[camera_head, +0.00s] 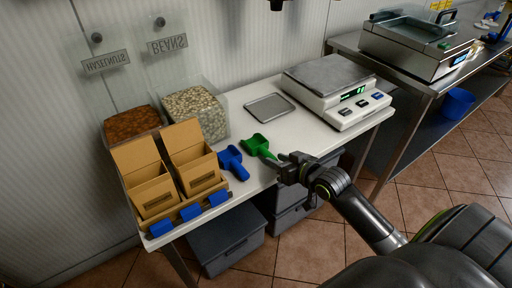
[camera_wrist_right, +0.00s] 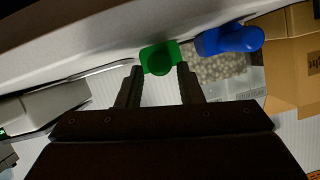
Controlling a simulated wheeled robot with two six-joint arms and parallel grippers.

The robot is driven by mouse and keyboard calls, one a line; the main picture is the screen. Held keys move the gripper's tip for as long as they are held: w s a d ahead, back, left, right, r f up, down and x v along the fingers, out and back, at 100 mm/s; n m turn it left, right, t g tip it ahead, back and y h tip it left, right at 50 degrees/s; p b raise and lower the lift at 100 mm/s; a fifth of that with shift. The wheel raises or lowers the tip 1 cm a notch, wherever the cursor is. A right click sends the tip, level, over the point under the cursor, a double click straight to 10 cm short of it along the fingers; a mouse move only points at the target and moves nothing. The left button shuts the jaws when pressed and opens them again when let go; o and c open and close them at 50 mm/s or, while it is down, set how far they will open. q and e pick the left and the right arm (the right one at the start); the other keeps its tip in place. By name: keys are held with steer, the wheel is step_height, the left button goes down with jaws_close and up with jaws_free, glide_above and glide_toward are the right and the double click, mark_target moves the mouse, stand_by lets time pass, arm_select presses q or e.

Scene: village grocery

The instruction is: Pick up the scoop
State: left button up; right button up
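A green scoop (camera_head: 256,146) lies on the white table (camera_head: 236,108) near its front edge, its handle toward my right gripper (camera_head: 284,168). A blue scoop (camera_head: 233,162) lies to its left. In the right wrist view the green scoop (camera_wrist_right: 160,58) shows just ahead of and between the fingertips, and the blue scoop (camera_wrist_right: 230,40) is off to the right. My right gripper (camera_wrist_right: 158,82) is open, with a clear gap between its fingers. I cannot tell whether a fingertip touches the handle. My left gripper is not in view.
Clear bins of hazelnuts (camera_head: 133,124) and beans (camera_head: 196,108) stand at the back left. Cardboard boxes (camera_head: 152,194) with blue clips stand at the front left. A scale (camera_head: 338,92) and a grey tray (camera_head: 270,107) are at the right. Grey crates (camera_head: 226,240) sit below.

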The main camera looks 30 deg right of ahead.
mark_target(269, 156)
steer(key=x, duration=0.4)
steer(key=shift+w+a+f, duration=0.1)
steer(key=shift+w, duration=0.25)
jaws_close()
